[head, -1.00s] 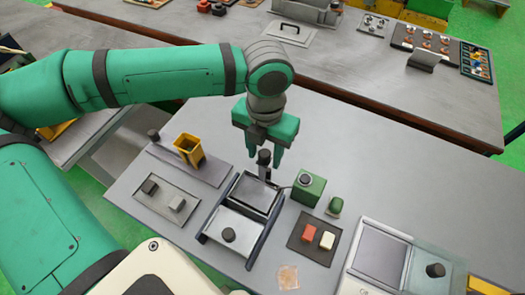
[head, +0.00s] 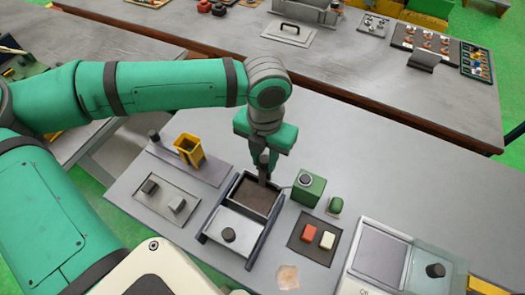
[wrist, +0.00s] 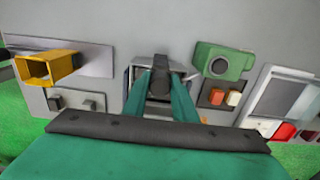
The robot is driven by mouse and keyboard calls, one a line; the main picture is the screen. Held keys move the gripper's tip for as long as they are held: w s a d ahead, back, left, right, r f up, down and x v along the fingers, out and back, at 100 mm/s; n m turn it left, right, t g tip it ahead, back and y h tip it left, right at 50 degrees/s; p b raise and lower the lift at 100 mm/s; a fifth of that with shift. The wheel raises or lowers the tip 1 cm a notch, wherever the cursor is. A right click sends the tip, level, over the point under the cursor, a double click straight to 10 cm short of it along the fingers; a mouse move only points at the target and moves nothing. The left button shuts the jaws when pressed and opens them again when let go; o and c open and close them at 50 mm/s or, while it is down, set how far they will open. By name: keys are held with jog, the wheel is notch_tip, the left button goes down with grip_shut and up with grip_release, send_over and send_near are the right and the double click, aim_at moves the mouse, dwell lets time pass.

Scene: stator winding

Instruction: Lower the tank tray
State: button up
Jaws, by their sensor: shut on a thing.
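The tank (head: 264,216) stands on the near table in the head view, a dark-edged box with an open back half. A dark brown surface (head: 250,198) lies recessed in the opening; whether it is the tray or liquid I cannot tell. The tray's dark upright handle (head: 263,174) rises at the tank's back edge. My gripper (head: 262,163) points down and is shut on this handle. In the wrist view the handle (wrist: 162,64) sits between the green fingers, which hide much of the tank. A light cover with a dark knob (head: 229,235) lies over the tank's front half.
A green box with a round dial (head: 308,188) stands close right of the tank. A pad with red and white buttons (head: 316,238) lies right. A yellow open-topped container (head: 189,149) and a switch plate (head: 163,201) are left. The table's back right is clear.

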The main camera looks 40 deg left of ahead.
jog(key=shift+f, duration=1.1)
jog(key=shift+c, duration=0.2)
jog(key=o, duration=0.8)
jog(key=shift+r, duration=0.1)
jog(key=shift+r, duration=2.95)
